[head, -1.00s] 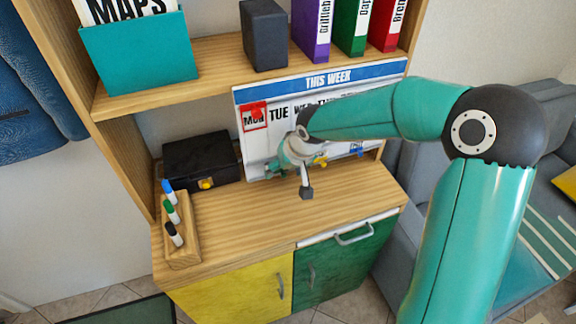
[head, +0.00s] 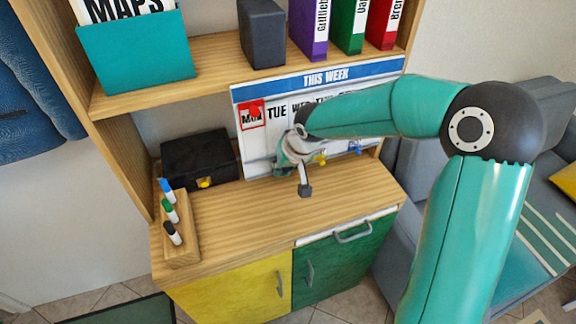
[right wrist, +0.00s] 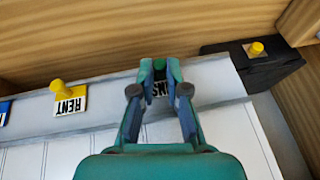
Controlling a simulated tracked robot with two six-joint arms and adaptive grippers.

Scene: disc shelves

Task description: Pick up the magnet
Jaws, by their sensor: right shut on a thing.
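The weekly board (head: 318,84) leans on the cabinet top under the shelf. In the right wrist view, a green magnet (right wrist: 159,66) with a white card lettered in black (right wrist: 159,88) is at the board's lower strip, between my right fingertips. My right gripper (right wrist: 160,92) is shut on this green magnet. In the head view my right gripper (head: 281,163) is at the board's lower left, and its hand hides the green magnet. My left gripper is not in view.
A yellow magnet with a RENT card (right wrist: 66,98) is beside it on the strip. A black box (head: 198,160) stands left of the board. A wooden pen holder (head: 181,246) is at the cabinet's front left. The cabinet top (head: 250,215) is clear in the middle.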

